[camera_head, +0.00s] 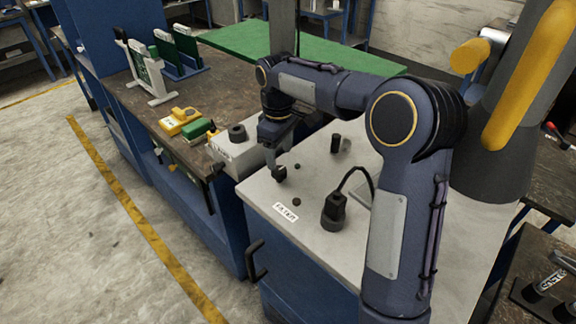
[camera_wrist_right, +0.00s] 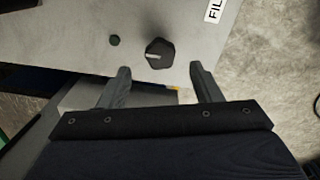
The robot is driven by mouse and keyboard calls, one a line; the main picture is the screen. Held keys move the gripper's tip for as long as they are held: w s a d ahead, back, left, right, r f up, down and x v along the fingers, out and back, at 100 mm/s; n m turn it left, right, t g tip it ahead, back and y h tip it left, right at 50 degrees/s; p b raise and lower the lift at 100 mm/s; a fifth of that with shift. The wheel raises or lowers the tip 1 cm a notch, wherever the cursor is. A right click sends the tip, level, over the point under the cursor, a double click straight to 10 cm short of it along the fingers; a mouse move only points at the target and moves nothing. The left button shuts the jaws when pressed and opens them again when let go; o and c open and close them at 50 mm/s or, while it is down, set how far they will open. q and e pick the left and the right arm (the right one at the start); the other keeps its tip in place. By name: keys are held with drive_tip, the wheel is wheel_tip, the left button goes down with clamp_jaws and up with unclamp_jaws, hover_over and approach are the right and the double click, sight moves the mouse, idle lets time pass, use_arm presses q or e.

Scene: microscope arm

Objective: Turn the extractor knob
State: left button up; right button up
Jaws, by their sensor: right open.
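A small dark knob (camera_head: 280,174) stands on the light grey cabinet top (camera_head: 325,185). In the right wrist view it is a faceted dark knob (camera_wrist_right: 160,54) with a pale mark on its face. My right gripper (camera_head: 277,158) is above the cabinet's left part, close to this knob. In the wrist view the right gripper (camera_wrist_right: 160,72) is open and empty, with the knob just beyond the gap between its fingertips; I see no contact. No readable label names the extractor knob. My left gripper is not in view.
A label (camera_head: 286,212) reading roughly "FILTER" lies on the cabinet top; a dark fitting with a cable (camera_head: 334,212) stands to its right. A white box with a dark knob (camera_head: 238,133) sits to the left, beside green (camera_head: 195,129) and yellow (camera_head: 180,121) items on the bench.

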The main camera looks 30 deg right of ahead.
sight(280, 170)
wheel_tip(280, 170, down, 5)
drive_tip(key=shift+f, duration=0.2)
drive_tip(key=c, duration=1)
